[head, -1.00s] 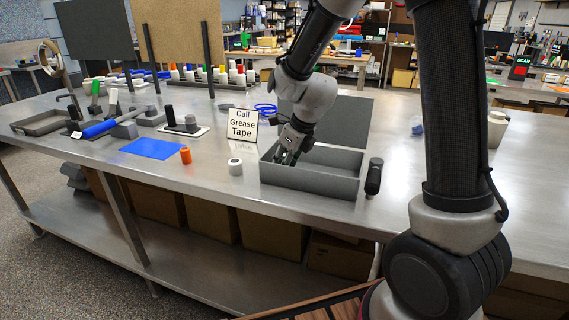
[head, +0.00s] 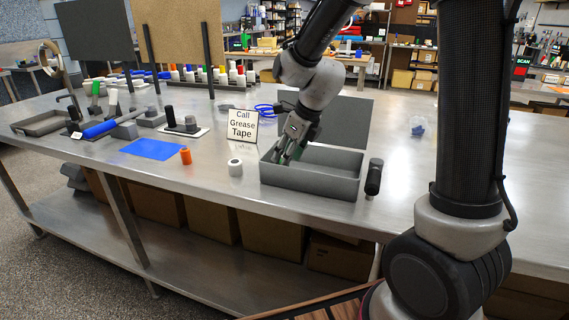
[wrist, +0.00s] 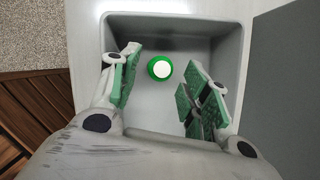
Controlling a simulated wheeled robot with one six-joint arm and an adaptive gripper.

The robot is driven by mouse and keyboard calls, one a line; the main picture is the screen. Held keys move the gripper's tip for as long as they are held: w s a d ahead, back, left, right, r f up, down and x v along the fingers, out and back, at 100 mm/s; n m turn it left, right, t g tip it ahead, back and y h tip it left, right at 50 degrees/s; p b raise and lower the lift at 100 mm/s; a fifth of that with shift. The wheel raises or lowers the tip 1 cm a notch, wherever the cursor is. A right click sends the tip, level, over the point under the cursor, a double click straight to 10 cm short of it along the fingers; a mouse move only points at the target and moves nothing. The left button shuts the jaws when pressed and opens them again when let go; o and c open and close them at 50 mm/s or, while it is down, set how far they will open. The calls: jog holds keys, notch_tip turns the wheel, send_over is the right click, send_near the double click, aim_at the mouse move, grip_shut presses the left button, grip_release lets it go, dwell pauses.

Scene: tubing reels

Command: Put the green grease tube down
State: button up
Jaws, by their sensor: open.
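The green grease tube (wrist: 160,68) shows end-on in the wrist view as a green ring with a white centre. It is inside the grey tray (wrist: 187,22), and looks upright. My gripper (wrist: 157,85) is open, with one green-padded finger on each side of the tube and a visible gap to both. In the head view my gripper (head: 287,155) reaches down into the left part of the tray (head: 310,184). There the tube cannot be told apart from the fingers and the tray wall.
A white roll (head: 235,167), an orange cylinder (head: 186,156) and a "Call Grease Tape" sign (head: 242,126) stand left of the tray. A black-handled tool (head: 373,178) stands close on its right. A dark board (head: 345,118) is behind. The table further right is mostly clear.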

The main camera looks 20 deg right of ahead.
jog(key=v, duration=0.8)
jog(key=s+d+r+n+h, duration=0.1)
jog(key=s+d+r+n, duration=0.1)
jog(key=s+d+n, duration=0.4)
jog(key=s+d+r+n+h, duration=0.1)
jog(key=s+d+r+n, duration=0.2)
jog(key=s+n, duration=1.4)
jog(key=d+n, duration=0.4)
jog(key=n, duration=0.1)
jog(key=shift+d+t+h, duration=0.25)
jog(key=shift+t+h, duration=0.05)
jog(key=shift+h, duration=0.1)
